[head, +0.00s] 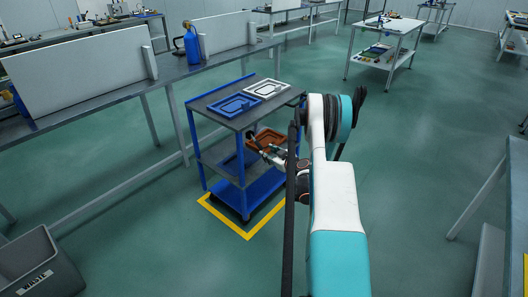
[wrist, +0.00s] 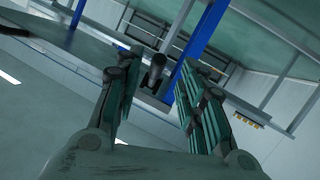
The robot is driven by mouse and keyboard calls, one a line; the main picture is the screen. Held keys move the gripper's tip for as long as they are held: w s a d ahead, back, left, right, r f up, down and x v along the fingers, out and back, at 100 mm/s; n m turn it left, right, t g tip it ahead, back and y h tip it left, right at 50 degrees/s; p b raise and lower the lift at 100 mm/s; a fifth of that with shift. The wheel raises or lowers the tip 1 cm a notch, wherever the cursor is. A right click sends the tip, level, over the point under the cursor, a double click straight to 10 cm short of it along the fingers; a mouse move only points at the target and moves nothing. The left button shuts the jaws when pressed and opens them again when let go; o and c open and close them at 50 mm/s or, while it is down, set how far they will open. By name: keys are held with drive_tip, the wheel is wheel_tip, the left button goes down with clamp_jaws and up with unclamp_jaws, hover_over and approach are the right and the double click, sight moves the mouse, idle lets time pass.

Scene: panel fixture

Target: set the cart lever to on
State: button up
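The blue cart (head: 243,180) stands left of my arm in the head view, with grey shelves. In the wrist view its blue post (wrist: 200,38) runs behind the fingers. A dark, rounded, lever-like part (wrist: 173,47) shows just beyond the fingertips; I take it for the lever, but its on or off setting cannot be read. My gripper (wrist: 158,72) is open, its two fingers well apart, with the dark part in line with the gap. No contact is visible. In the head view, my gripper (head: 268,151) is at the cart's right side, partly hidden by my arm.
Yellow floor tape (head: 246,236) borders the cart. A long bench (head: 120,90) stands behind, a grey waste bin (head: 38,268) at lower left.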

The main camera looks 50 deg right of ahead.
drive_tip(key=v, duration=0.5)
drive_tip(key=shift+s, duration=0.15)
idle(0.3)
